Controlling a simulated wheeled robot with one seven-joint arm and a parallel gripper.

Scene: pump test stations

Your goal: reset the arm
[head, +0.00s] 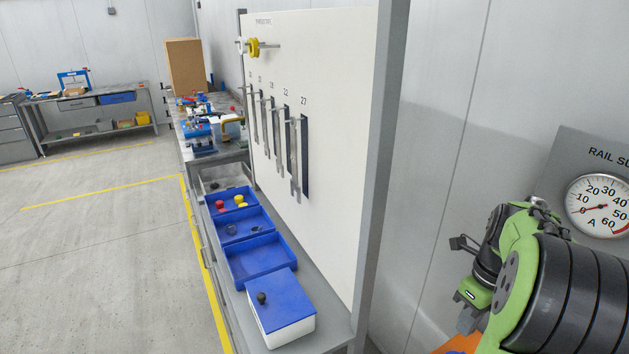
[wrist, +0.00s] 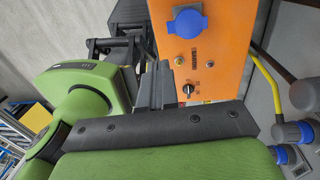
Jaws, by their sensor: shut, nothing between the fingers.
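My arm is folded at the lower right of the head view, beside the grey wall. In the wrist view my gripper (wrist: 157,84) shows as dark grey fingers, closed together with nothing held. I cannot tell whether the fingers touch the panel. Green parts of my own arm fill the lower and left parts of the wrist view.
A white board (head: 340,130) with hanging grey tools stands over a bench with blue bins (head: 262,262) and a blue-lidded white box (head: 280,310). A round gauge (head: 598,204) is on the right wall, close to my arm. The floor (head: 100,230) at left is clear.

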